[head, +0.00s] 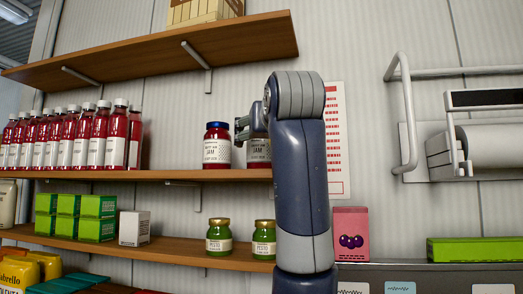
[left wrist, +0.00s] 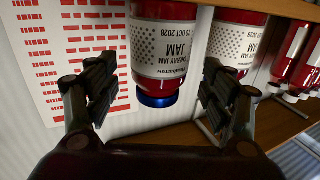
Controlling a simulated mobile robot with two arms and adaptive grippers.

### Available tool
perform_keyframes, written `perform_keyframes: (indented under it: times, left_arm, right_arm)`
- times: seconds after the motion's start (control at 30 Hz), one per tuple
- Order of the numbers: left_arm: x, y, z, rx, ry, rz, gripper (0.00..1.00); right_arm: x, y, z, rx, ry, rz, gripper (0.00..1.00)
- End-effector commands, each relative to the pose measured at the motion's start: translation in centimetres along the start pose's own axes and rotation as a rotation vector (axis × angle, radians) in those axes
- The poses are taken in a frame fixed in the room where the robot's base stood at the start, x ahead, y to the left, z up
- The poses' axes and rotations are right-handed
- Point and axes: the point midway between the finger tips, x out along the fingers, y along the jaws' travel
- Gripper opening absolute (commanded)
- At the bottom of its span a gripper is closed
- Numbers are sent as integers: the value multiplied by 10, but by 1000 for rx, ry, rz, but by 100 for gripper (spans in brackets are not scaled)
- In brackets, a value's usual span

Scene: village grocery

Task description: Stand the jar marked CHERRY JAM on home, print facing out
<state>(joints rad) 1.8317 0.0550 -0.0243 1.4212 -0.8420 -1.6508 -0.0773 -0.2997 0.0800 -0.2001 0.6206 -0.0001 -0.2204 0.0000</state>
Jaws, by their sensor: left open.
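The jar marked CHERRY JAM (left wrist: 162,45) has red contents, a white label and a blue lid, and shows upside down in the left wrist view. In the head view the same jar (head: 260,152) stands on the middle shelf, partly hidden behind my left arm. My left gripper (head: 243,128) is at this jar. In the left wrist view its open fingers (left wrist: 158,78) flank the jar, with gaps on both sides. The print faces the wrist camera. My right gripper is not in view.
A similar blue-lidded jam jar (head: 217,147) stands close beside it on the middle shelf (head: 180,175); it also shows in the left wrist view (left wrist: 238,42). Red bottles (head: 88,138) line the shelf farther left. Pesto jars (head: 219,238) stand below. An upper shelf (head: 180,45) overhangs.

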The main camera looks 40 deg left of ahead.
Motion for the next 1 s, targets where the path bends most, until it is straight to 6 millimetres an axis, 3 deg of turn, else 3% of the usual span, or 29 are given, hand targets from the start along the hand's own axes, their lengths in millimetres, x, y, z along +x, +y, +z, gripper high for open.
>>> perform_keyframes:
  times: [0.03,0.1,0.4,1.0]
  left_arm:
    - [-13,1,6,-3,4,3,75]
    - [-29,0,5,-3,4,3,75]
    - [-70,0,2,-1,1,1,75]
    - [-74,0,0,0,0,0,75]
  right_arm:
    - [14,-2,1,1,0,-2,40]
    - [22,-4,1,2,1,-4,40]
    - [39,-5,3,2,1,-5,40]
    - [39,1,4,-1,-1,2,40]
